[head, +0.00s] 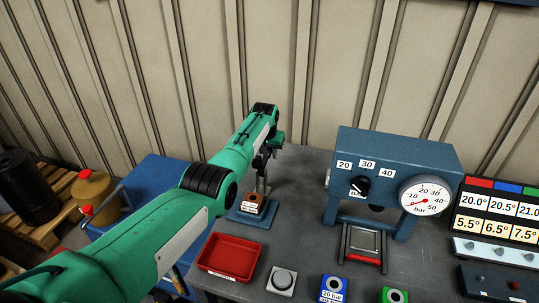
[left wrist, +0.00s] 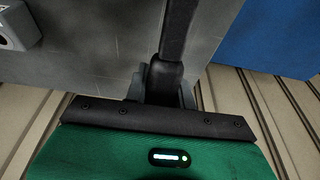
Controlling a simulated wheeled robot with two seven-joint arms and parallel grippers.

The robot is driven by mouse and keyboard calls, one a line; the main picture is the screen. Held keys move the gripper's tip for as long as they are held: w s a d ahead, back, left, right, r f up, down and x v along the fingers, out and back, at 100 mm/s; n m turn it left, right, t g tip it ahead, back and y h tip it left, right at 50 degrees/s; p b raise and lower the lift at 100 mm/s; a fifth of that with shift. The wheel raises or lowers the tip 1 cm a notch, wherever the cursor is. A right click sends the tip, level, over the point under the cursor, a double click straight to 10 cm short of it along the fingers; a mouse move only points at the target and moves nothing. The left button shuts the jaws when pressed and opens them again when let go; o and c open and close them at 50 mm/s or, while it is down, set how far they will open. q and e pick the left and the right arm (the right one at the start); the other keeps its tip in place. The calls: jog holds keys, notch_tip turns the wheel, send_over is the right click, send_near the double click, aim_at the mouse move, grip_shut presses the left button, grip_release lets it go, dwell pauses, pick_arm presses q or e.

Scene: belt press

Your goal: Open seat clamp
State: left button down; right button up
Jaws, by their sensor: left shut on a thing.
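The seat clamp (head: 249,213) stands on a blue base plate at the back left of the grey table, with a small copper-brown block with a white label at its foot. My left arm reaches in from the left, and its gripper (head: 263,158) is just above the clamp. In the left wrist view the gripper (left wrist: 165,88) is shut on a dark upright bar, the clamp's handle (left wrist: 178,30). The arm and gripper hide part of the clamp's upper end, so its exact lever angle is hard to tell. My right gripper is not in view.
A red tray (head: 231,257) lies in front of the clamp. A blue press (head: 395,155) with a dial and bar gauge (head: 425,194) stands to the right. Buttons (head: 282,281) line the table's front. A corrugated wall is close behind.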

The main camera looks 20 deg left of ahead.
pick_arm(q)
jog(key=shift+f, duration=0.2)
jog(key=c, duration=1.2)
grip_release()
jog(key=shift+o, duration=0.2)
jog(key=shift+r, duration=0.1)
jog(key=shift+p+v, duration=0.35)
jog(key=shift+v, duration=0.45)
jog(key=b+v, duration=0.1)
jog(key=v, duration=1.1)
jog(key=shift+b, duration=0.35)
